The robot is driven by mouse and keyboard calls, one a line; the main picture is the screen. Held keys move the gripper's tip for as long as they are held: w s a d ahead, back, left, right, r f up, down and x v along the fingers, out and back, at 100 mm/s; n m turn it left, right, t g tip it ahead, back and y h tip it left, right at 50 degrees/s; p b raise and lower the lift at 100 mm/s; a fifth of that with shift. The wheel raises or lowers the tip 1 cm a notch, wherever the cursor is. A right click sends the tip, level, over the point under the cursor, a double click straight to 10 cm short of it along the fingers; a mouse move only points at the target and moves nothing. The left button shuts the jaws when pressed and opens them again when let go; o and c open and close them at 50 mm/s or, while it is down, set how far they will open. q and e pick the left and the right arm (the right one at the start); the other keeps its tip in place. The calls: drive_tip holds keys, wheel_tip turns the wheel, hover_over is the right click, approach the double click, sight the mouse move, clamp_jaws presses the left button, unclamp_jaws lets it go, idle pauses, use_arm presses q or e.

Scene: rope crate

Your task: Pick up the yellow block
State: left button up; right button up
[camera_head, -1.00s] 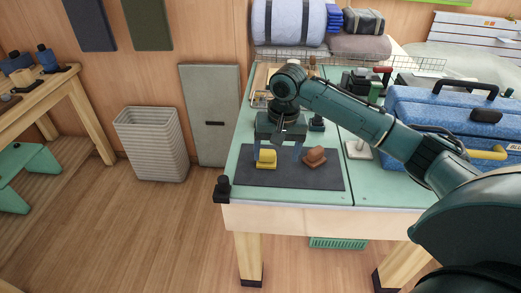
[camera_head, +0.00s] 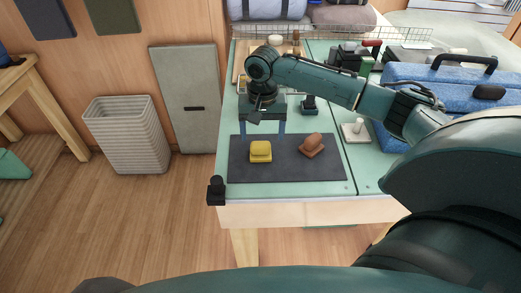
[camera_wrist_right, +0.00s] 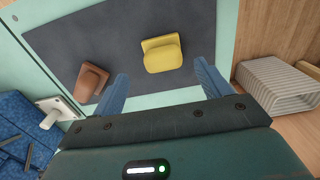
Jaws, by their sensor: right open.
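The yellow block (camera_head: 260,151) lies on the dark mat (camera_head: 290,171) near the front of the green-topped table. In the right wrist view, the yellow block (camera_wrist_right: 162,54) shows just beyond the fingertips, between their lines. My right gripper (camera_head: 262,130) is open and empty, with its fingers spread behind the block in the head view. Its blue fingers also show in the right wrist view (camera_wrist_right: 160,78). Nothing is between them, and I see no contact with the block. My left gripper is not in view.
A brown block (camera_head: 312,145) lies on the mat to the right of the yellow one. A white-handled tool (camera_head: 356,131) and a blue case (camera_head: 430,80) are farther right. A black clamp (camera_head: 215,190) sits at the table's front left corner. A ribbed bin (camera_head: 125,135) stands on the floor.

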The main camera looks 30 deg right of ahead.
sight(260, 143)
drive_tip(key=f, duration=0.5)
drive_tip(key=shift+a, duration=0.2)
drive_tip(key=shift+c, duration=0.2)
drive_tip(key=shift+w, duration=0.1)
drive_tip(key=c, duration=1.1)
